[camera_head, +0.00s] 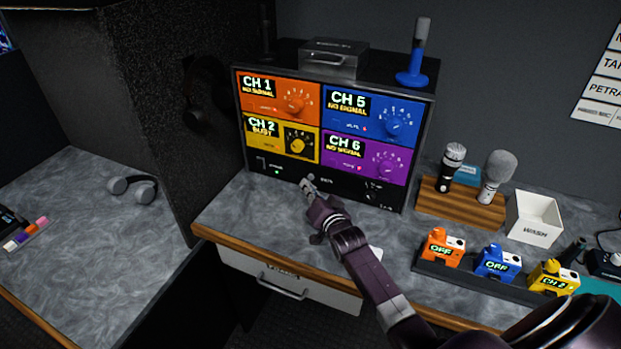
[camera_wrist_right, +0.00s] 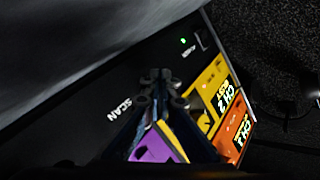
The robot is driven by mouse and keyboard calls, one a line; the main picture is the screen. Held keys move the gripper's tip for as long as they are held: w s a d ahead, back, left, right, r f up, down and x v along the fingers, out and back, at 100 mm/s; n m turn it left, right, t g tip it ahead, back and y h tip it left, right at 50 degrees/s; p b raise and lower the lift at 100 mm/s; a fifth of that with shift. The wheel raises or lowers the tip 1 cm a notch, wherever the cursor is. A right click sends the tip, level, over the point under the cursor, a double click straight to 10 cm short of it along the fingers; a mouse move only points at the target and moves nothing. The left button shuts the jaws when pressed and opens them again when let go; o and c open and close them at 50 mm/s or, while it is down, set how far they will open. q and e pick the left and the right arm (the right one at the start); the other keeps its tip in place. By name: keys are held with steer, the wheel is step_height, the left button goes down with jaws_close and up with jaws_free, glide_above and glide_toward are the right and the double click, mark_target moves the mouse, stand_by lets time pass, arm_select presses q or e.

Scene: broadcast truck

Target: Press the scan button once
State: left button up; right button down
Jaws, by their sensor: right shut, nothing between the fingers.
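The receiver rack (camera_head: 322,188) stands on the counter with orange, yellow, blue and purple channel panels above a black bottom strip. The SCAN label on that strip shows in the wrist view (camera_wrist_right: 119,109). I cannot make out the scan button itself; the gripper covers the area beside the label. My right gripper (camera_head: 308,184) is shut and empty, its tips in front of the black strip, just left of the label in the head view. Its fingers also show in the wrist view (camera_wrist_right: 157,76). I cannot tell whether they touch the panel. My left gripper is not in view.
A green light (camera_wrist_right: 183,41) glows beside a switch on the strip.

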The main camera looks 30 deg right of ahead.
steer(key=shift+d, duration=0.1)
steer(key=shift+w+d, duration=0.25)
steer(key=shift+w+d+b, duration=0.25)
steer(key=shift+d+b, duration=0.05)
stand_by(0.7)
stand_by(0.3)
steer(key=shift+s+a+r+p, duration=0.1)
steer(key=shift+s+a+p, duration=0.25)
steer(key=shift+a+p, duration=0.2)
steer(key=shift+s+a, duration=0.1)
steer(key=shift+s, duration=0.1)
